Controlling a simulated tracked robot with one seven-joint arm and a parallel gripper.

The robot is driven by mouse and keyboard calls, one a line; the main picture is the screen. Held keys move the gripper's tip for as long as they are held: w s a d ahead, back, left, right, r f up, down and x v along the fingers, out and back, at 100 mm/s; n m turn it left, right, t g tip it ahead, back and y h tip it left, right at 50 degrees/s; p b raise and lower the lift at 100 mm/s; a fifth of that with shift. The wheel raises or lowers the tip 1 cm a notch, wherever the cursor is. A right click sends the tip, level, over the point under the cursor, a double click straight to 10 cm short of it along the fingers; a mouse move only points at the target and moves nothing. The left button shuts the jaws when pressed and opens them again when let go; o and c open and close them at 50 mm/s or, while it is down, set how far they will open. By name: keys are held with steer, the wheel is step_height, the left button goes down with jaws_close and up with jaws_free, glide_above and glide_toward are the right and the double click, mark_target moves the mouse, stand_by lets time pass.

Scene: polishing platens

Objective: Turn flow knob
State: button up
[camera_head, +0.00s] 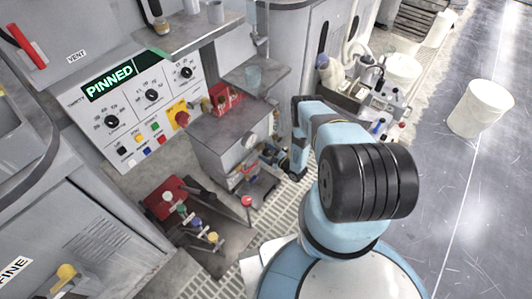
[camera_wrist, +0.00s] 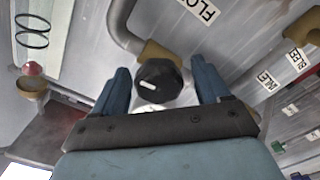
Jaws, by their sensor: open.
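A round black knob (camera_wrist: 158,82) with a white pointer mark shows in the wrist view, below a label starting "FLO" (camera_wrist: 203,9) that is cut off by the frame edge. The blue fingers of my gripper (camera_wrist: 160,72) stand apart, one on each side of the knob. I cannot tell whether either finger touches it; gaps seem to show on both sides. In the head view my gripper (camera_head: 272,154) is small, beside a grey box (camera_head: 222,140), and the knob cannot be made out there.
A grey pipe (camera_wrist: 122,25) with a brass-coloured fitting runs just behind the knob. Labels "INLET" (camera_wrist: 275,77) and "BLEED" (camera_wrist: 298,54) are at the right. In the head view, a panel with dials reads "PINNED" (camera_head: 109,84), and a red-knobbed lever (camera_head: 247,201) stands near my gripper.

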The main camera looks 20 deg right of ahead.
steer(key=shift+c, duration=0.3)
steer(key=c, duration=0.9)
steer(key=shift+c, duration=0.2)
steer(key=m, duration=0.5)
steer(key=shift+m, duration=0.4)
steer(key=m, duration=0.3)
steer(key=shift+m, duration=0.4)
steer(key=shift+w+m, duration=0.1)
steer(key=shift+m, duration=0.8)
steer(key=shift+d, duration=0.1)
